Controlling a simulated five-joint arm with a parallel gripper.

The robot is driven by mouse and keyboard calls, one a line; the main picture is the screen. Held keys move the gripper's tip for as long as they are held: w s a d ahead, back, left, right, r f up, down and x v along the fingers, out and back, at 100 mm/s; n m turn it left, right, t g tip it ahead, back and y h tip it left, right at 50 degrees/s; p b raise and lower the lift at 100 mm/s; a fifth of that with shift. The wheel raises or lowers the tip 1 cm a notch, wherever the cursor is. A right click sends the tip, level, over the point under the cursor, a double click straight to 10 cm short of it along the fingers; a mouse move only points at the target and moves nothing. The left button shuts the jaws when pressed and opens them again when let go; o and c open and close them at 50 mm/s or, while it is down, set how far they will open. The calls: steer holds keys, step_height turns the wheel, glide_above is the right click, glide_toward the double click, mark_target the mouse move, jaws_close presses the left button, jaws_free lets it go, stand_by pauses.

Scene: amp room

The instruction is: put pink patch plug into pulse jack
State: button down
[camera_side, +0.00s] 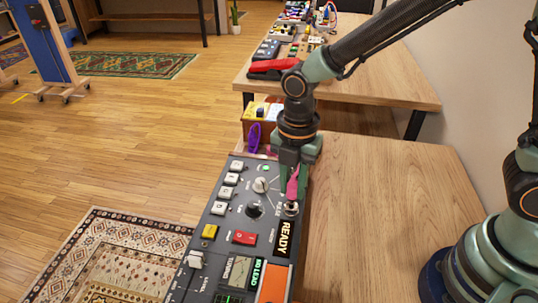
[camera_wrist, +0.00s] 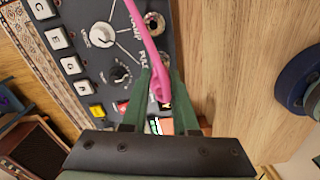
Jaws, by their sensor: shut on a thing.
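The pink patch plug (camera_side: 293,184) is between the fingers of my gripper (camera_side: 291,180), which is shut on it. In the side view the plug stands roughly upright with its lower end right at a metal-ringed jack (camera_side: 291,209) near the right edge of the dark panel. I cannot tell whether its tip is inside the jack or just over it. In the wrist view the plug (camera_wrist: 160,88) is between the green fingertips (camera_wrist: 158,95), its pink lead running up the picture. Lettering that looks like PULSE is beside it. The plug and fingers hide the jack beneath.
Another ringed jack (camera_wrist: 154,23) is farther up the panel. White knob (camera_side: 260,185), black knob (camera_side: 254,210), several square buttons and a READY display (camera_side: 285,240) crowd the panel (camera_side: 222,235). Bare wooden table (camera_side: 385,190) is free to the right.

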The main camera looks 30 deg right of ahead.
steer(key=shift+f, duration=1.05)
stand_by(1.0)
steer(key=shift+c, duration=1)
jaws_free()
steer(key=shift+r, duration=3.55)
steer(key=s+d+r+m+t, duration=0.2)
steer(key=d+r+m, duration=0.3)
steer(key=d+m, duration=0.3)
steer(key=s+d+r+m+t, duration=0.2)
steer(key=d+r+m, duration=0.3)
steer(key=m, duration=1.1)
steer(key=d+t, duration=0.1)
steer(key=d, duration=0.2)
steer(key=shift+s+d+t, duration=0.25)
steer(key=shift+d+t, duration=0.05)
steer(key=shift+d, duration=0.1)
